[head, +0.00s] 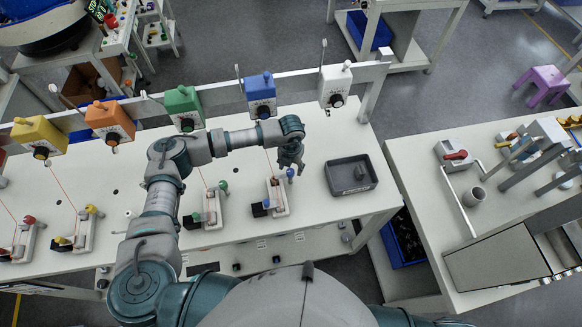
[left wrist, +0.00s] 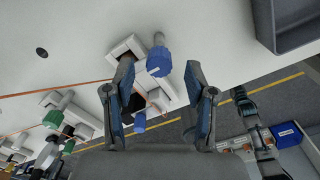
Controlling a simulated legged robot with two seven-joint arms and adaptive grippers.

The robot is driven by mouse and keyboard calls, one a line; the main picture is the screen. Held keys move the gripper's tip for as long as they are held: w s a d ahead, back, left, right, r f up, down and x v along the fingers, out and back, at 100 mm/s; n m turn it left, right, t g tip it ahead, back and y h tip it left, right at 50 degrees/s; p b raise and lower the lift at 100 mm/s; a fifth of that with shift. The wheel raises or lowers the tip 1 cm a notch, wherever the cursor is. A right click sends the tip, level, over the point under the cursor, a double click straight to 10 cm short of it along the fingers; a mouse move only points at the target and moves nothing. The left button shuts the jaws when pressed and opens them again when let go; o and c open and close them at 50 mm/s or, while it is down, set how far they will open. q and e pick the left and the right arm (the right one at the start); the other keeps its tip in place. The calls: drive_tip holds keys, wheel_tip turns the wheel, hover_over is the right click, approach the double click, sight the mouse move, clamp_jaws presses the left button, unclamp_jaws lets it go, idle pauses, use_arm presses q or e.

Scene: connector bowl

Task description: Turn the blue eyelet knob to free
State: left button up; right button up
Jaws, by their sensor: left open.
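The blue eyelet knob (head: 290,172) belongs to a small white fixture (head: 279,196) on the white table. In the left wrist view the blue knob (left wrist: 159,62) sits beside a grey post, and a second blue part (left wrist: 140,122) shows lower on the fixture. My left gripper (head: 291,159) points down over the fixture. In the left wrist view my left gripper (left wrist: 159,72) is open, with the upper blue knob showing between its fingertips. I cannot tell how far the fingers are from it. My right gripper is out of view.
A grey tray (head: 351,175) lies right of the fixture. A green-knobbed fixture (head: 211,207) stands to its left. Yellow, orange, green, blue (head: 260,90) and white boxes hang on a rail behind. Table space between tray and fixture is clear.

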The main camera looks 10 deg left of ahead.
use_arm(q)
drive_tip(key=shift+f, duration=1.25)
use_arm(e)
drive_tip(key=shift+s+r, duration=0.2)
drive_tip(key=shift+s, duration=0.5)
use_arm(q)
drive_tip(key=shift+a, duration=0.1)
clamp_jaws()
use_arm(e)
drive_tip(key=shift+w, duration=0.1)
